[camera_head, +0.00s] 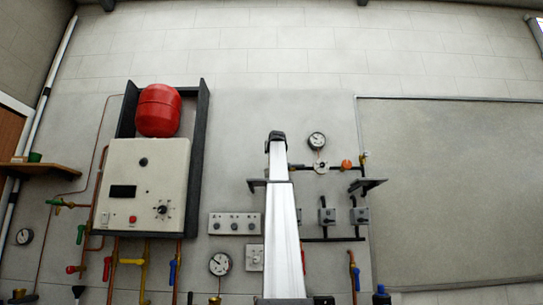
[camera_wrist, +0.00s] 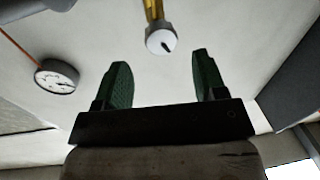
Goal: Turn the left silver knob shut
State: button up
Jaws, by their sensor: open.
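A round silver knob (camera_wrist: 160,42) with a dark pointer mark on its face sits on a yellow brass stem at the top centre of the wrist view. My gripper (camera_wrist: 160,59) has two green ribbed fingers spread wide with nothing between them. The knob lies beyond the fingertips, roughly centred in the gap and apart from both fingers. In the head view my gripper does not show. Brass fittings show at the bottom edge there, one at the far left (camera_head: 18,294) and one below a gauge (camera_head: 215,300); I cannot tell which bears this knob.
A round gauge (camera_wrist: 57,77) on an orange pipe is left of the fingers in the wrist view. The head view shows a control box (camera_head: 135,205), a red tank (camera_head: 158,110), pipes with coloured handles, a wooden shelf (camera_head: 45,169) and a bare board (camera_head: 450,190) at right.

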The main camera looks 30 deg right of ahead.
jog(key=x, duration=0.6)
jog(key=c, duration=0.9)
jog(key=shift+n, duration=0.4)
jog(key=n+g, duration=0.1)
jog(key=n, duration=0.4)
jog(key=shift+a, duration=0.1)
jog(key=n, duration=0.5)
jog(key=shift+g, duration=0.3)
jog(key=shift+n, duration=0.4)
